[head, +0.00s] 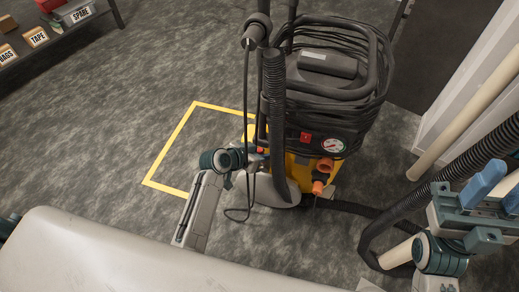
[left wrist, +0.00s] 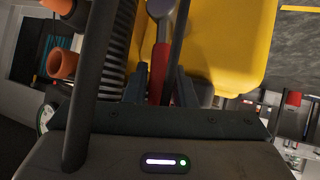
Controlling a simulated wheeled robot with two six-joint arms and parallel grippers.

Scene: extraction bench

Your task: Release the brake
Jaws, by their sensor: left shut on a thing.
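The extractor (head: 318,75), a black and yellow machine with a coiled hose and cable, stands at the centre of the head view. My left gripper (head: 257,158) reaches its lower left side, largely hidden behind the hose and cable. In the left wrist view a red lever (left wrist: 159,72) with a grey metal upper end stands between the two dark fingers of my left gripper (left wrist: 160,88), which is shut on it. The yellow body (left wrist: 225,45) is just behind.
A yellow floor outline (head: 165,160) lies left of the extractor. A black hose (head: 345,206) runs right along the floor, near a pale pipe (head: 470,108). A shelf with labelled boxes (head: 75,14) is at the upper left. Open floor lies left.

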